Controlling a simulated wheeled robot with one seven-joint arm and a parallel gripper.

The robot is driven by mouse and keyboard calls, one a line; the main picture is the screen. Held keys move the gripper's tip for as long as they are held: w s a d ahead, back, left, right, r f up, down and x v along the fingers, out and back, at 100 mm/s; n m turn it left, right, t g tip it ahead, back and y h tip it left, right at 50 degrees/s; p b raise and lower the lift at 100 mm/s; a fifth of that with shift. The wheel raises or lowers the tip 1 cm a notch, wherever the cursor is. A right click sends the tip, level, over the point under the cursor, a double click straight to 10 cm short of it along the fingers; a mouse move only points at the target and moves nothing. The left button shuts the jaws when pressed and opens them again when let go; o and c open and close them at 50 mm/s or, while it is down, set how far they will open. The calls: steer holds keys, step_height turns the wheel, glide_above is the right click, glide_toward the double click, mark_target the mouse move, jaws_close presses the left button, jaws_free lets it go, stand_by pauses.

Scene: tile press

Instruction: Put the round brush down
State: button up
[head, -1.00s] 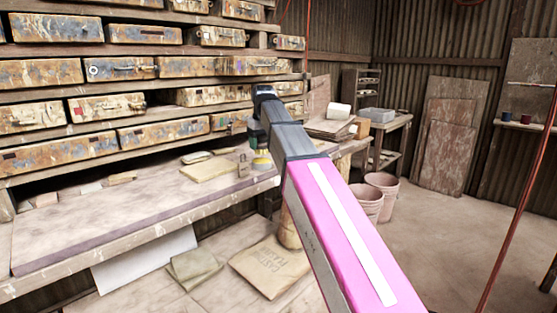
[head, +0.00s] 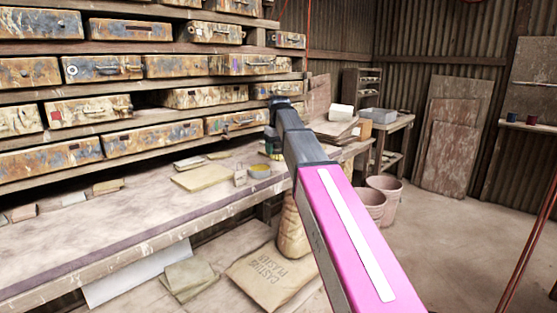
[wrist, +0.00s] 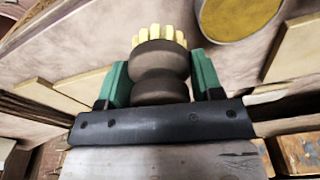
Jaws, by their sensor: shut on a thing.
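The round brush (wrist: 160,62) has a dark, waisted round handle and pale yellow bristles. In the wrist view it sits between the green fingers of my gripper (wrist: 160,82), which is shut on its handle, with the bristles pointing to the top of the picture. In the head view my gripper (head: 273,145) is over the workbench (head: 100,229), near its right part, mostly hidden behind my arm. The brush cannot be made out there. A round tin with a yellow top (head: 260,171) stands on the bench just left of the gripper; its yellow disc also shows in the wrist view (wrist: 237,14).
Shelves of worn cases (head: 150,139) rise behind the bench. The bench's front left is clear. Buckets (head: 384,192) stand on the floor to the right.

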mark_target(279, 158)
steer(key=shift+w+d+f, duration=0.35)
steer(key=shift+d+f, duration=0.05)
steer(key=shift+d, duration=0.1)
steer(key=shift+f, duration=2)
steer(key=shift+f, duration=0.1)
steer(key=o, duration=0.8)
steer(key=shift+o, duration=0.2)
steer(key=r, duration=0.7)
steer(key=s+r, duration=0.1)
steer(key=r, duration=0.3)
steer(key=shift+d, duration=0.35)
steer(key=shift+s+r, duration=0.1)
steer(key=shift+r, duration=0.5)
